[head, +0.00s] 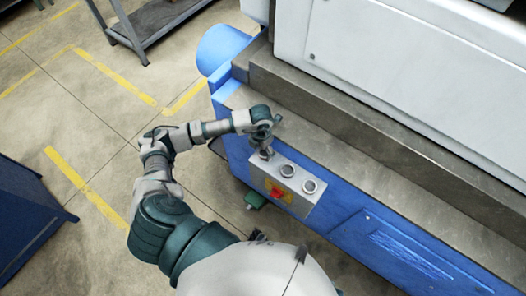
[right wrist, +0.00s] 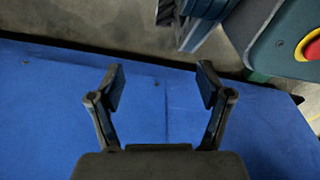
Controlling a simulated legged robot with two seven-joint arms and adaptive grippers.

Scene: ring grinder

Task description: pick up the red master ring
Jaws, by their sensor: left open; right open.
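A grey box (head: 303,206) on the front of the blue machine base carries a row of round, ring-shaped grey pieces on its top. The middle ring (head: 287,170) and the right ring (head: 309,186) show clearly. The left ring (head: 266,154) is partly hidden under my left gripper (head: 264,147), which points down at it, open; I cannot tell whether they touch. No ring shows a clear red colour, so I cannot tell which is the red master ring. My right gripper (right wrist: 163,88) is open and empty over a blue surface in the right wrist view.
A red stop button (head: 277,192) on a yellow plate is on the box's front; it also shows in the right wrist view (right wrist: 314,47). The white machine housing (head: 400,70) rises behind a grey ledge (head: 350,130). A blue cabinet (head: 28,215) stands at the left.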

